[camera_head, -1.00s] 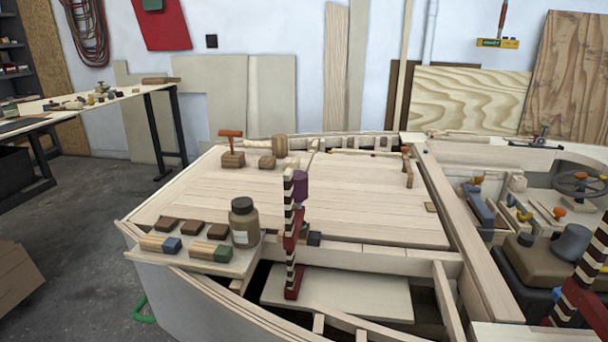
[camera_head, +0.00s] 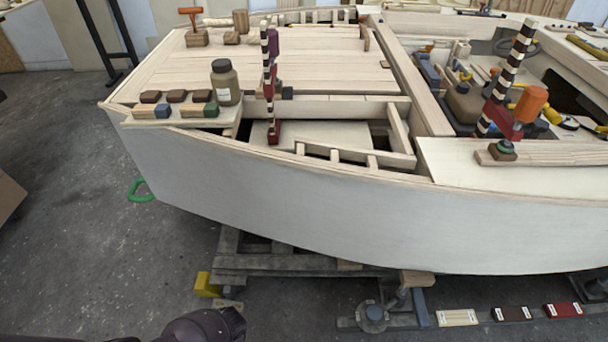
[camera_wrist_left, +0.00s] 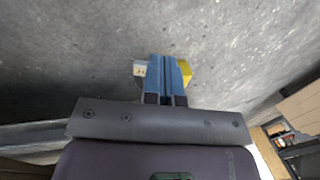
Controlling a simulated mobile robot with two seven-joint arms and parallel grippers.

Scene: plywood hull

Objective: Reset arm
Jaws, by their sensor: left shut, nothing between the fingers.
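My left gripper (camera_wrist_left: 167,78) shows in the left wrist view with its two blue fingers shut together and nothing between them. It hangs over the grey concrete floor, clear of the hull. A dark part of my own arm shows at the bottom edge of the head view, left of the middle. My right gripper is in neither view. The plywood hull (camera_head: 240,195) fills the middle of the head view, its pale side facing me.
A yellow block (camera_head: 207,285) lies by the timber cradle (camera_head: 260,262); a yellow thing (camera_wrist_left: 186,72) also shows behind my fingers. A brown jar (camera_head: 225,82) and striped clamps (camera_head: 268,90) stand on the hull. The floor at left is open.

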